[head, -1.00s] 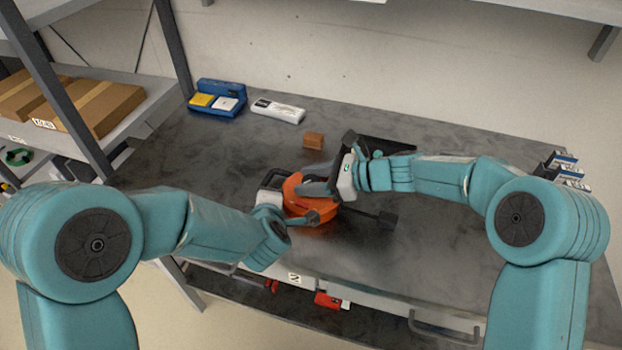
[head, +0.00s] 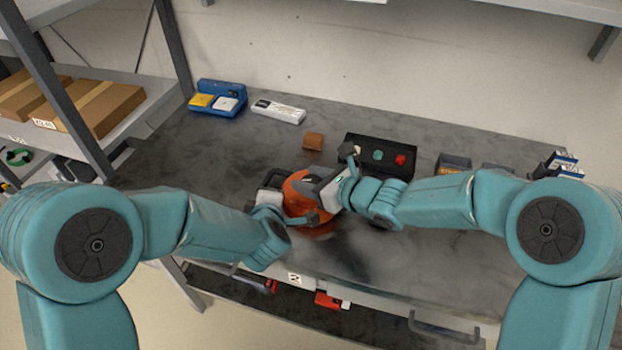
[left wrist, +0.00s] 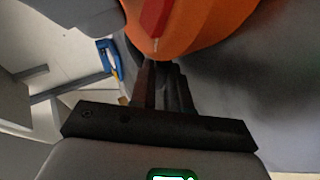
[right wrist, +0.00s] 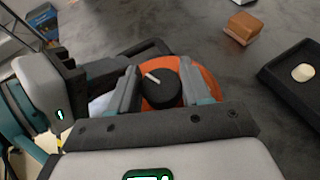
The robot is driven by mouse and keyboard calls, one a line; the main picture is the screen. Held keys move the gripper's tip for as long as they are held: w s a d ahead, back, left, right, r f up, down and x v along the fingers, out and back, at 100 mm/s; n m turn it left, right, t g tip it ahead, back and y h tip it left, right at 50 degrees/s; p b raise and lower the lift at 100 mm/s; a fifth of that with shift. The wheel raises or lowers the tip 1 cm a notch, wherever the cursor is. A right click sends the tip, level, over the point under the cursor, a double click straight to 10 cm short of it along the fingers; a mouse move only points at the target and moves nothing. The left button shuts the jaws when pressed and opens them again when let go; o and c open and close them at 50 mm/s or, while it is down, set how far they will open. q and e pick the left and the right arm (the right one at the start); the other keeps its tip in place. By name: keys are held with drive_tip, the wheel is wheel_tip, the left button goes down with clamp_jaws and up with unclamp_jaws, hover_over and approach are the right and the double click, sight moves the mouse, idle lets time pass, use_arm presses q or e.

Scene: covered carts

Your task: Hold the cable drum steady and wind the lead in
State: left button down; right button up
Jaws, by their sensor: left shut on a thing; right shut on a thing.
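The orange cable drum (head: 298,192) stands near the middle of the grey worktop, partly covered by both grippers. Its orange side also shows in the left wrist view (left wrist: 205,22). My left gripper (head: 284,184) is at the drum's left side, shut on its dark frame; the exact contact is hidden. Its dark fingers (left wrist: 163,85) are close together. My right gripper (right wrist: 158,92) is over the drum, shut on a round black knob (right wrist: 158,88) with a white mark on the drum's face. I cannot make out the lead.
Behind the drum are a brown block (head: 313,141) and a black tray (head: 360,140) with coloured round pieces. A blue box (head: 222,92) and a white pack (head: 278,111) lie at the back left. Bins (head: 453,163) stand at the right. The front worktop is clear.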

drive_tip(key=shift+r+m+t+h, duration=0.1)
drive_tip(key=shift+m+t+h, duration=0.3)
drive_tip(key=o, duration=0.7)
drive_tip(key=v, duration=1.2)
